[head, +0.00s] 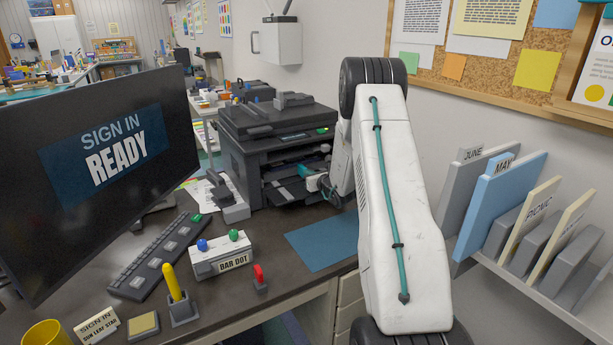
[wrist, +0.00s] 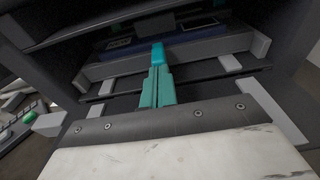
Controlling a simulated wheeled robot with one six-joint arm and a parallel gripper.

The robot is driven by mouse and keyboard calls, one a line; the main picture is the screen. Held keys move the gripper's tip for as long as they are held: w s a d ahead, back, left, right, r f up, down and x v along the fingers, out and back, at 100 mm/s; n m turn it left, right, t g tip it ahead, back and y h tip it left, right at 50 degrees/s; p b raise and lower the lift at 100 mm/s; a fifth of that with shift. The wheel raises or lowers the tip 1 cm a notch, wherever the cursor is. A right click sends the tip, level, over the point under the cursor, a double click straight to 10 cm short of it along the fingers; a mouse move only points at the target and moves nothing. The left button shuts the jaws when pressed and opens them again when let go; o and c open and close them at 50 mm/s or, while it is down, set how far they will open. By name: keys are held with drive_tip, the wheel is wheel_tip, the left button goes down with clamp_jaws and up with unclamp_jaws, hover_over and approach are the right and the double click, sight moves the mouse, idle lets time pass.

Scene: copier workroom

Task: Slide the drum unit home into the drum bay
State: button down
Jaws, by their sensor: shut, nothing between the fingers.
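The copier (head: 235,165) stands on the desk with its front open and trays showing. My gripper (head: 305,172) reaches into the open front. In the wrist view its teal fingers (wrist: 157,76) are together and empty, pointing into the bay. A bright cyan tab (wrist: 157,53) lies right at the fingertips; I cannot tell whether they touch it. Behind it is a dark blue part (wrist: 118,44), seemingly the drum unit, inside the dark drum bay (wrist: 90,22). A grey bar (wrist: 195,66) crosses in front of this part. How deep the unit sits is unclear.
Grey side pieces (wrist: 262,45) flank the opening. On the desk are a blue mat (head: 325,242), a button box (head: 222,258) and a keyboard (head: 155,257). A file rack (head: 540,275) stands right of my arm.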

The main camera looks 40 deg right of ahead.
drive_tip(key=shift+x, duration=0.95)
drive_tip(key=f+v, duration=0.1)
drive_tip(key=v, duration=0.8)
drive_tip(key=shift+f, duration=0.1)
